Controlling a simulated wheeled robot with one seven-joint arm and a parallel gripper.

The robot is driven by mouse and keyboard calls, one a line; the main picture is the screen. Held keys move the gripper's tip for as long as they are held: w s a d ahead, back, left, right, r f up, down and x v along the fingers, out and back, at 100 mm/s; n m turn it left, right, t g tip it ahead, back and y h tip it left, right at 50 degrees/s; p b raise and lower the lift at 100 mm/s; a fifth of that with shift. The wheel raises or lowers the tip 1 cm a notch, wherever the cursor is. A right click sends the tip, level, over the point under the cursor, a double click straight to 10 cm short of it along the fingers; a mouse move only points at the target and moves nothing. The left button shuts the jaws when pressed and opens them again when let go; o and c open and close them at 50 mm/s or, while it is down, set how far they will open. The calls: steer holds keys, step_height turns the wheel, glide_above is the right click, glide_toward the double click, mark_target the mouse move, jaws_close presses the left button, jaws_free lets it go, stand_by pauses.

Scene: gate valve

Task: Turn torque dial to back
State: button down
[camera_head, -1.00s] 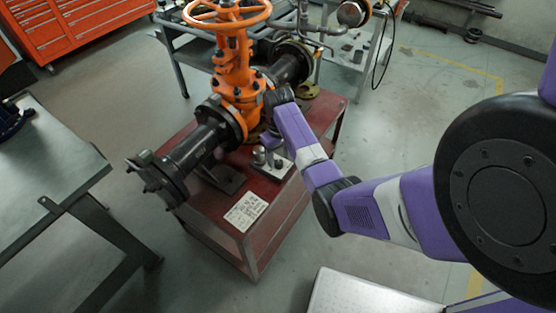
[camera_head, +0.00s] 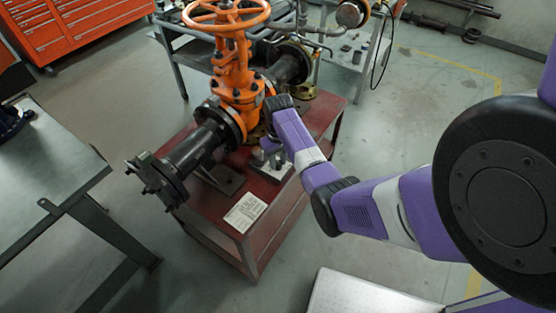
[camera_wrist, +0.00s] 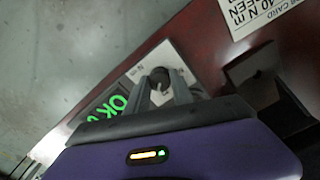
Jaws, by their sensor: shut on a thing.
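The torque dial (camera_wrist: 157,75) is a small dark round knob on a light grey box in the wrist view. My gripper (camera_wrist: 162,84) is shut on it, with one finger on each side. The box (camera_wrist: 143,66) has a display (camera_wrist: 108,107) with green "OK" lettering, partly covered by my gripper. In the head view the box (camera_head: 275,180) sits on the red table, and my gripper (camera_head: 270,150) reaches down onto it. The dial's markings and pointer cannot be read. The fingers and wrist hide much of the dial in the head view.
An orange gate valve (camera_head: 235,75) with a handwheel and black flanged pipe stands close behind and left of my gripper. A printed card (camera_head: 245,212) lies on the red table (camera_head: 213,225). A grey bench (camera_head: 50,160) is at left.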

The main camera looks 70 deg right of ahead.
mark_target(278, 162)
steer(key=shift+r+m+p, duration=0.15)
steer(key=shift+m+p, duration=0.4)
steer(key=shift+m, duration=1.55)
steer(key=c, duration=1.1)
jaws_free()
step_height(278, 162, up, 8)
steer(key=shift+f, duration=0.2)
